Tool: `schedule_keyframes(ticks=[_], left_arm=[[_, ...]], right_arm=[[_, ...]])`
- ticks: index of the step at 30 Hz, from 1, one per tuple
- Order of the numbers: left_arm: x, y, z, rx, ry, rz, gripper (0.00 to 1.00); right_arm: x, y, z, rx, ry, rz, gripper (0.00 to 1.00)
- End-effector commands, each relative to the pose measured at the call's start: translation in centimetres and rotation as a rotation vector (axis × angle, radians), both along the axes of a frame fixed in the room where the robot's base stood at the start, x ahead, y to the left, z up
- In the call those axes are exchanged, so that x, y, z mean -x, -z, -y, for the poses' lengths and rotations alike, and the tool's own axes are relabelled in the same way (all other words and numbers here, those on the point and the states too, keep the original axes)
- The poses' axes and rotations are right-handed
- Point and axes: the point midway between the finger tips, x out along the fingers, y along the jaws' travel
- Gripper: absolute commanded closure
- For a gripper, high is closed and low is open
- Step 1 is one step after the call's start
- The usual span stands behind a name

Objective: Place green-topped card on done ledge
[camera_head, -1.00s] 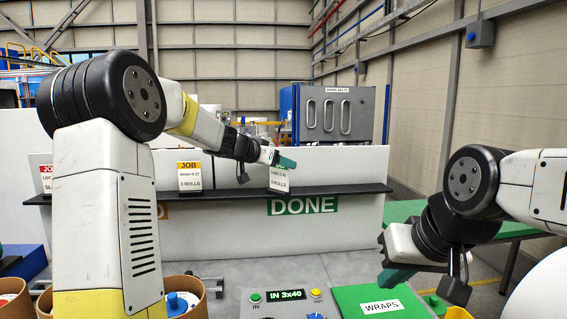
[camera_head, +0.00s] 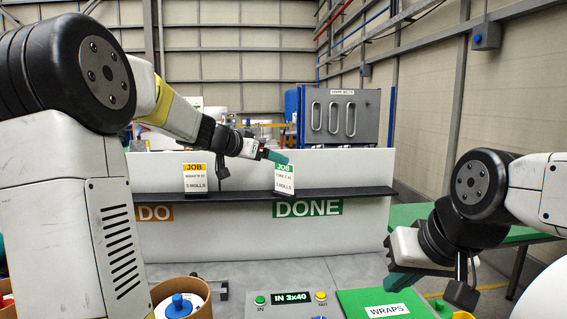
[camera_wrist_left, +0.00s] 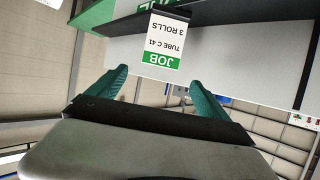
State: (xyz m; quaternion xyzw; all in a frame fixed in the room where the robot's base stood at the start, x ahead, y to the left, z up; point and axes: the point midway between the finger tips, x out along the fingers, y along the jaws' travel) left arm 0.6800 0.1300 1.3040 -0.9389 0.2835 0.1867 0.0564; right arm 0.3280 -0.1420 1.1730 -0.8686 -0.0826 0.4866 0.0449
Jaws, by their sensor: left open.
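The green-topped card (camera_head: 284,179) stands upright on the dark ledge (camera_head: 340,194), above the green DONE sign (camera_head: 308,208). In the left wrist view the card (camera_wrist_left: 166,46) appears upside down, its green top towards me. My left gripper (camera_head: 277,156) is just above the card's top. The left wrist view shows its teal fingers (camera_wrist_left: 158,80) spread wide, with nothing between them and the card beyond their tips. My right gripper (camera_head: 402,280) hangs low at the right, over the green WRAPS area; its fingers show side-on, so their gap is hidden.
A yellow-topped card (camera_head: 195,178) stands to the left on the same ledge. An orange sign (camera_head: 155,213) is below it. A control panel (camera_head: 290,300) and a green WRAPS pad (camera_head: 385,302) are in front. The ledge right of the green-topped card is clear.

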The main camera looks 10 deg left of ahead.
Motion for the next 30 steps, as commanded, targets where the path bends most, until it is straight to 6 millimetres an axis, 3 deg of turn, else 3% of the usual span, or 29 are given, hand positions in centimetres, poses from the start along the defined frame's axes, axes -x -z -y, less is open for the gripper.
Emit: schedule_keyframes(ticks=[8,14,17,22,27,30], left_arm=[[2.4,-1.1,-1.6,-0.001,0.000,0.000,0.11],[4.1,-1.0,-0.8,0.000,0.008,-0.033,0.11],[8.0,-0.2,1.0,0.001,0.015,-0.118,0.11],[18.7,3.4,3.1,-0.019,-0.042,-0.351,0.11],[28.2,8.3,2.0,-0.049,-0.199,-0.537,0.11],[31.9,10.6,0.7,-0.060,-0.295,-0.595,0.11]], right_arm=[[0.0,0.0,0.0,0.000,0.000,0.000,1.00],[0.0,0.0,0.0,0.000,0.000,0.000,1.00],[0.0,0.0,0.0,0.000,0.000,0.000,1.00],[0.0,0.0,0.0,0.000,0.000,0.000,1.00],[0.0,0.0,0.0,0.000,0.000,0.000,1.00],[0.0,0.0,0.0,0.000,0.000,0.000,1.00]])
